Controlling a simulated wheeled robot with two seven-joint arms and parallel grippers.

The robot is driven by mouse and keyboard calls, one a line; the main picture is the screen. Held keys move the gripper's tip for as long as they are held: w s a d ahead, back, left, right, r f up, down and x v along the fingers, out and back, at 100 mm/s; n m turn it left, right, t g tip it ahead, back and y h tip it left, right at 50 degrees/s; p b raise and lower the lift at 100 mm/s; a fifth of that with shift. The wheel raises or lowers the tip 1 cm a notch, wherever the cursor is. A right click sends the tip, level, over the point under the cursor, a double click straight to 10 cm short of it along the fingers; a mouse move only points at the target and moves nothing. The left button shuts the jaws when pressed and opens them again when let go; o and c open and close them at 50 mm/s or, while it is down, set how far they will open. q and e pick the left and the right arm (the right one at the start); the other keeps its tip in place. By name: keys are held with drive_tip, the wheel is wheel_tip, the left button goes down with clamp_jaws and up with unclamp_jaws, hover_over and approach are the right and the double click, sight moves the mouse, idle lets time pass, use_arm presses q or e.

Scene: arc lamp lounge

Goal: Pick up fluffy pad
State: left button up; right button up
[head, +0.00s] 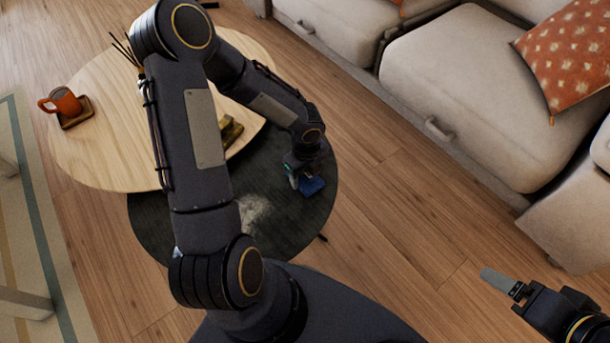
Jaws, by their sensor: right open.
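A small blue pad-like thing (312,186) is at the right side of the dark round table (309,212). It may be the fluffy pad, but its texture is too small to tell. My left gripper (301,177) is right at it, reaching down from above. The wrist hides part of the blue thing, and I cannot tell whether the fingers are closed on it. A pale, powdery-looking patch (256,209) lies on the dark table beside my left arm. My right gripper (500,283) is open and empty over the wooden floor at the lower right.
A light wooden table (100,140) overlaps the dark one. It bears an orange mug (62,101) on a coaster (77,115) and a yellowish item (230,130) partly behind my arm. A beige sofa (470,90) with an orange cushion (570,55) stands right. Floor between is clear.

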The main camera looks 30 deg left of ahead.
use_arm(q)
drive_tip(key=c, duration=0.5)
drive_tip(key=shift+r+p, duration=0.45)
drive_tip(key=shift+r, duration=0.2)
wheel_tip(320, 180, up, 3)
drive_tip(key=shift+f+p, duration=0.1)
drive_tip(key=shift+p, duration=0.8)
drive_tip(key=s+r+p, duration=0.1)
drive_tip(key=s+r, duration=0.2)
drive_tip(key=s, duration=0.1)
drive_tip(key=s+r+p, duration=0.2)
drive_tip(key=s+r, duration=0.1)
drive_tip(key=s, duration=0.2)
drive_tip(key=s+r+p, duration=0.1)
drive_tip(key=s+r, duration=0.2)
drive_tip(key=s, duration=0.2)
drive_tip(key=shift+d, duration=0.3)
